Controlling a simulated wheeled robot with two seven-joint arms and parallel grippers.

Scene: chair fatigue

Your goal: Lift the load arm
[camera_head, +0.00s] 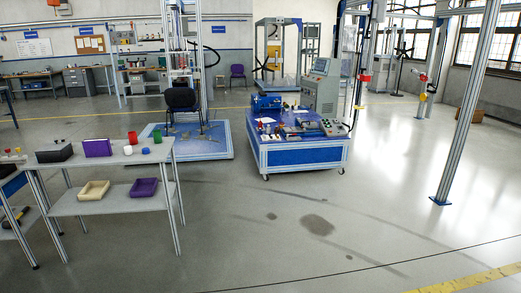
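A chair test rig stands at the middle left, with a tall aluminium frame (205,60) on a blue base plate (215,150). A dark chair (182,100) stands on the plate inside the frame. A vertical mechanism (178,55) hangs in the frame above or behind the chair. Which part of it is the load arm is too small to tell. Neither of my grippers is in view.
A grey two-level table (110,205) with boxes, cups and trays stands at the near left. A wheeled blue machine bench (300,155) stands right of the rig. An aluminium post (468,105) stands at the right. The grey floor (330,220) in the foreground is clear.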

